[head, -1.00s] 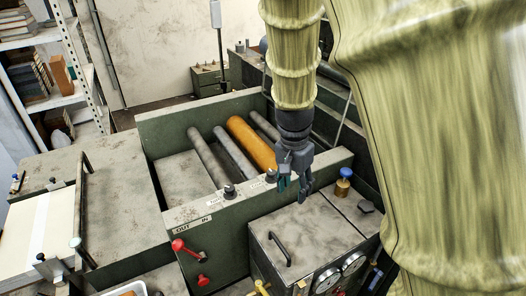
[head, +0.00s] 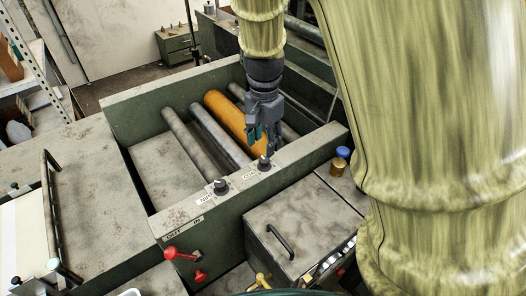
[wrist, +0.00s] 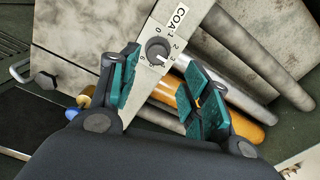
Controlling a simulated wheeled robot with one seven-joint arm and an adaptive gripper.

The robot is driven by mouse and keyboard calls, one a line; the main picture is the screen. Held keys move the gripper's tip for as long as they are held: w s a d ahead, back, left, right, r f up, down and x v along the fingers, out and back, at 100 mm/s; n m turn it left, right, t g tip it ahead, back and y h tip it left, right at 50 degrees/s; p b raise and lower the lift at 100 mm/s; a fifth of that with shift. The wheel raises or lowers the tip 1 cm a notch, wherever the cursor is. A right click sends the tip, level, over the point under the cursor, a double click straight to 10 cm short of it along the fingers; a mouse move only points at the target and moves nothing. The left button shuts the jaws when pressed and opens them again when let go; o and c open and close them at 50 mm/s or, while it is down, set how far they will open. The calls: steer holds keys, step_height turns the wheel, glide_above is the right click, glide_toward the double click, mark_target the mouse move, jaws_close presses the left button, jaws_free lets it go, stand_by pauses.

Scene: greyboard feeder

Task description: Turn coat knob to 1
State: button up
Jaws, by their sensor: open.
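The coat knob (head: 264,163) is a small dark knob on the green feeder's rail, beside a white label partly reading COA. In the wrist view the coat knob (wrist: 157,50) is round, with digits around it including 1, 2 and 3; I cannot tell which digit it points to. My gripper (head: 261,145) hangs pointing down close above this knob, apart from it as far as I can see. In the wrist view my gripper (wrist: 157,57) is open, with its green-padded fingers on either side of the knob and nothing between them.
A second dark knob (head: 221,186) with its own label sits to the left on the same rail. Grey rollers and an orange roller (head: 226,115) lie behind the rail. A red lever (head: 178,252), a blue-topped brass part (head: 341,160) and a handled grey box (head: 298,225) are near.

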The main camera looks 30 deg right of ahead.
mark_target(265, 159)
steer(key=f, duration=0.2)
steer(key=f+p, duration=0.1)
steer(key=f, duration=0.1)
steer(key=shift+s+f, duration=0.2)
steer(key=shift+f, duration=0.2)
steer(key=shift+s+f, duration=0.15)
steer(key=shift+s, duration=0.05)
steer(key=shift+w, duration=0.1)
steer(key=c, duration=1)
